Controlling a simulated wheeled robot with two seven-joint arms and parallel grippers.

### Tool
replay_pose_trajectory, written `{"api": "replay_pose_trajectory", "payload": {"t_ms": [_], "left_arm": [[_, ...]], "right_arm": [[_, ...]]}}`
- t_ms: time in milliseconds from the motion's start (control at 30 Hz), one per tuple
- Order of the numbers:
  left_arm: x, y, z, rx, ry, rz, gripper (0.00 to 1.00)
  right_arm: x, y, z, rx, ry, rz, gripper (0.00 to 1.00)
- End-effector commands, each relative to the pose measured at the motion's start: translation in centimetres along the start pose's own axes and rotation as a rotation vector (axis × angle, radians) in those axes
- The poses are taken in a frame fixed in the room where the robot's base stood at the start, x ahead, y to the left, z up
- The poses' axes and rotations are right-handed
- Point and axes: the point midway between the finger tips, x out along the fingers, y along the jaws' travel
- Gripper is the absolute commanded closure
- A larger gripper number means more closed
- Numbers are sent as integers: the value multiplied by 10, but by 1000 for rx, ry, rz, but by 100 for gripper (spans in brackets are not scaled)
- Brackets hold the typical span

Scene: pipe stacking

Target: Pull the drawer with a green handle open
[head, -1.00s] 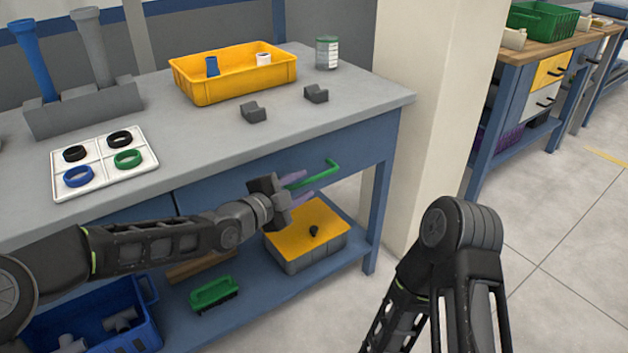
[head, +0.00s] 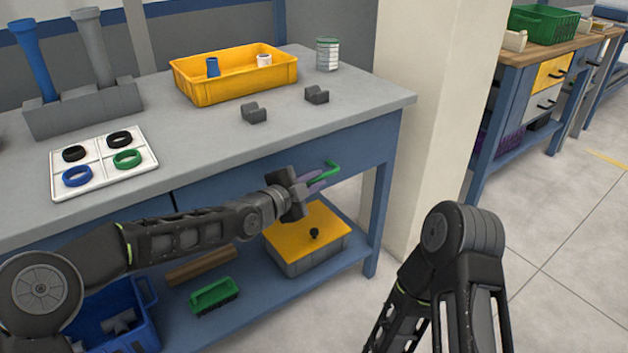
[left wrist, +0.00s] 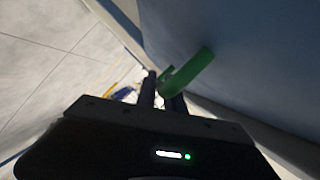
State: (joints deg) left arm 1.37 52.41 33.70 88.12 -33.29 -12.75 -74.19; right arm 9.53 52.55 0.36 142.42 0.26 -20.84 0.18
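The green handle (head: 322,173) is on the front of the blue drawer (head: 362,150) under the grey bench top, near its right end. The drawer front looks flush with the bench. My left gripper (head: 324,178) reaches it from the left, its purplish fingers at the handle. In the left wrist view the green handle (left wrist: 190,70) curves down between the two dark fingertips (left wrist: 160,88), which stand close together on it. The exact contact is partly hidden. My right arm shows at the lower right, but its gripper is out of view.
A yellow bin (head: 235,78) stands on the bench. A pale pillar (head: 425,140) rises right of it; floor is clear.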

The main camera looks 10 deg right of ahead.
Motion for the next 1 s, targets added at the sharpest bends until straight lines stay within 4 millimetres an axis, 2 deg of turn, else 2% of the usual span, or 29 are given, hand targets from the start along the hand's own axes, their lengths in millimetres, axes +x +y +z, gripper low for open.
{"api": "replay_pose_trajectory", "payload": {"t_ms": [100, 1000], "left_arm": [[0, 0, 0, 0, 0, 1, 100], [0, 1, 0, 0, 0, 1, 100]], "right_arm": [[0, 0, 0, 0, 0, 0, 64], [0, 0, 0, 0, 0, 0, 64]]}}
